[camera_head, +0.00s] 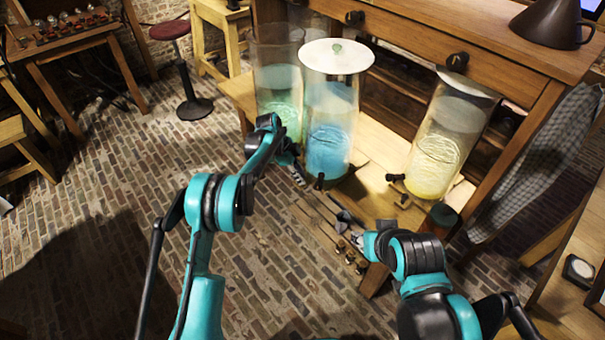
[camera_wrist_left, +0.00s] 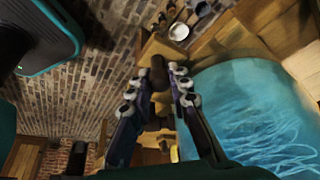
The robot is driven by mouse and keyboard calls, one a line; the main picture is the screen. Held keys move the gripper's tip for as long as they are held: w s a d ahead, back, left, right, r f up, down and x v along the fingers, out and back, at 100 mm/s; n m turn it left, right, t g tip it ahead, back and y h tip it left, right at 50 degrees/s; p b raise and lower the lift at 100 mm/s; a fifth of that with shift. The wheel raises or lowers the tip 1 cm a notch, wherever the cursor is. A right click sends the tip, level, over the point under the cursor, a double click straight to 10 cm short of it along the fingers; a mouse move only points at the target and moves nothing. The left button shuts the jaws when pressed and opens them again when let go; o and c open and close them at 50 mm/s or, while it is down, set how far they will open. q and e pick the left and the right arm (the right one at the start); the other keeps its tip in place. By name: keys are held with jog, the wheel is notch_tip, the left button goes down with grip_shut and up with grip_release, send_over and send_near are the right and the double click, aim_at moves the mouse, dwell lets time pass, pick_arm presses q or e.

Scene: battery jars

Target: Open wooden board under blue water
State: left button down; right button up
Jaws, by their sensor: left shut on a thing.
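The jar of blue water (camera_head: 327,150) stands upright under a white round lid, with a dark tap (camera_head: 319,181) low on its front. The blue jar also fills the right of the left wrist view (camera_wrist_left: 255,115). My left gripper (camera_head: 298,175) is beside the tap, left of the jar's lower front. In the left wrist view its fingers (camera_wrist_left: 157,98) are closed around a dark knob-like piece (camera_wrist_left: 158,72) against wood. I cannot tell whether this is the tap or a board's knob. My right gripper (camera_head: 356,241) is low, near small dark pieces; its finger opening is unclear.
A green-liquid jar (camera_head: 279,88) stands left of the blue one, and a yellow-liquid jar (camera_head: 437,150) stands right. The wooden cabinet (camera_head: 445,55) rises behind them. A red stool (camera_head: 170,30) is at the back left. The brick floor (camera_head: 110,190) is open at left.

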pick_arm(q)
jog(key=shift+s+a, duration=0.5)
jog(key=shift+a, duration=0.2)
jog(key=shift+s+a, duration=0.5)
jog(key=shift+a, duration=0.15)
jog(key=c, duration=1.4)
grip_release()
jog(key=shift+r, duration=0.1)
jog(key=v, duration=1.1)
jog(key=shift+a+r, duration=0.2)
jog(key=shift+r, duration=0.15)
jog(key=shift+w, duration=0.1)
